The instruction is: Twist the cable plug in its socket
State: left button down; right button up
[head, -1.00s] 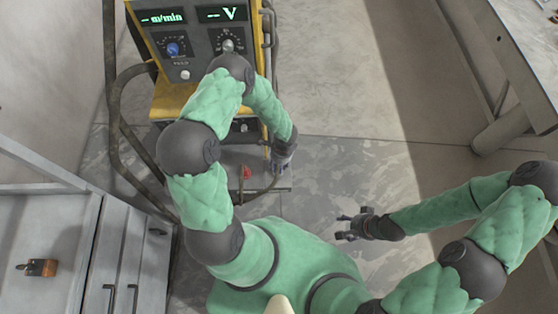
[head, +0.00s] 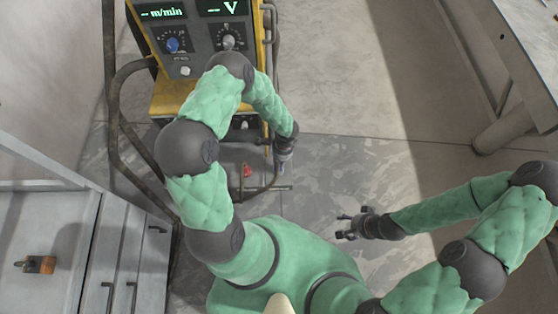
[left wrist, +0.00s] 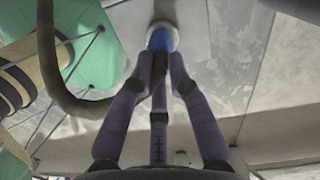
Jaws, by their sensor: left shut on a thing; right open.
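The blue cable plug (left wrist: 160,40) shows at the top of the left wrist view, against a pale round socket (left wrist: 162,25) on a grey panel. Its dark cable (left wrist: 75,100) loops away to the left. My left gripper (left wrist: 160,62) is shut on the plug, with its purple fingers around it; it also shows in the head view (head: 284,166) beside the yellow machine's right side. The plug is too small or hidden there to make out. My right gripper (head: 347,227) is open and empty, low over the floor to the right.
A table (head: 525,45) is at upper right. The middle floor is clear.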

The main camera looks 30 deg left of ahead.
pick_arm(q)
jog(key=c, duration=1.1)
grip_release()
notch_tip(320, 180, up, 12)
jog(key=d, duration=0.1)
jog(key=shift+w, duration=0.45)
jog(key=shift+f, duration=0.1)
jog(key=s+d+f+n+h, duration=0.2)
jog(key=s+d+f+n, duration=0.2)
jog(key=s+d+n, duration=0.2)
jog(key=s+d+f+n+t+h, duration=0.1)
jog(key=s+d+f+n+h, duration=0.2)
jog(key=s+d+n, duration=0.3)
jog(key=shift+d+f, duration=0.35)
jog(key=shift+d, duration=0.35)
